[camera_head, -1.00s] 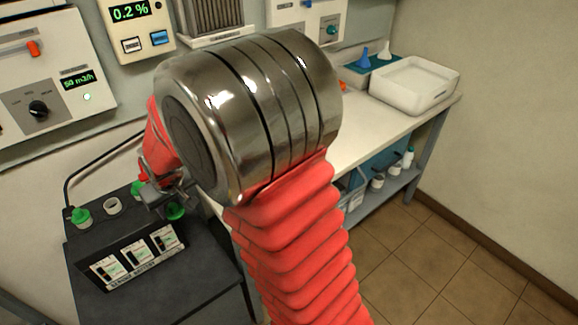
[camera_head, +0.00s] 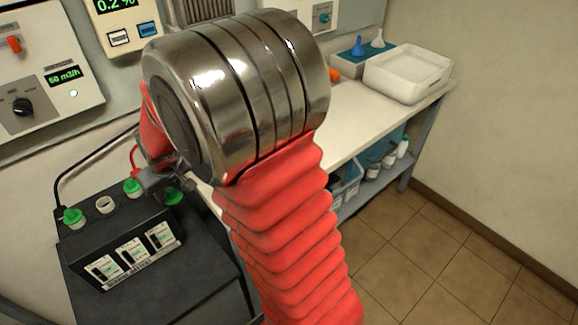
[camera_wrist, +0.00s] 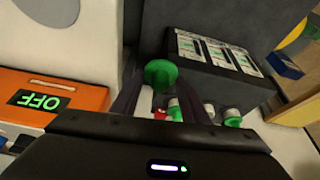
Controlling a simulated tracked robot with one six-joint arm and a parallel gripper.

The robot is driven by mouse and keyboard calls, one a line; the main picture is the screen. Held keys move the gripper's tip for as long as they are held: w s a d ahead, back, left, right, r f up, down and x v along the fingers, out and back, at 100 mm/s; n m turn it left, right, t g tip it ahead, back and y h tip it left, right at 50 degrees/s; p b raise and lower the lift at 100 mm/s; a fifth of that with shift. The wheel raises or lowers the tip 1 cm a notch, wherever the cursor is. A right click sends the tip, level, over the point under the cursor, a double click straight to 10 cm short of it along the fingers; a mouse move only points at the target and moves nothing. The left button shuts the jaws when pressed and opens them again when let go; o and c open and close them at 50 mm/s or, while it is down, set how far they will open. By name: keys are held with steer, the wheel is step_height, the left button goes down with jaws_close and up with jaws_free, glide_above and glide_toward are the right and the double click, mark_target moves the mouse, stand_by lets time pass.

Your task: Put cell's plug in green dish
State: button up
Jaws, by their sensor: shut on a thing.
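My gripper (camera_head: 171,185) is mostly hidden behind my arm in the head view. In the wrist view my gripper (camera_wrist: 160,88) is shut on a green plug (camera_wrist: 161,73), held between the fingertips. This plug also shows dark and small in the head view (camera_head: 174,197), over the battery. The black battery (camera_head: 205,275) carries other green plugs, one at the left (camera_head: 74,217) and one farther right (camera_head: 132,186). Between them is an uncovered white cell opening (camera_head: 105,205), also visible in the wrist view (camera_wrist: 209,108). I cannot make out a green dish.
Wall instruments (camera_head: 45,85) stand behind the battery. A black cable (camera_head: 75,175) and red lead run there. The wrist view shows an orange panel reading OFF (camera_wrist: 85,90).

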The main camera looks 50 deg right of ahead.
steer(key=shift+m, duration=0.4)
steer(key=s+d+r, duration=0.1)
steer(key=d, duration=0.5)
steer(key=s+d+r, duration=0.1)
steer(key=d, duration=0.5)
steer(key=s+d+r, duration=0.1)
steer(key=d, duration=0.5)
steer(key=shift+s+r, duration=0.35)
steer(key=shift+s, duration=0.05)
steer(key=s+d+r, duration=0.2)
steer(key=s+d, duration=0.2)
steer(key=d, duration=0.4)
steer(key=s+d+r, duration=0.2)
steer(key=s+d, duration=0.3)
steer(key=d, duration=0.3)
steer(key=shift+s+r, duration=0.25)
steer(key=shift+r, duration=0.1)
steer(key=shift+f, duration=3.15)
steer(key=shift+f, duration=1.85)
steer(key=shift+f, duration=0.1)
steer(key=o, duration=1)
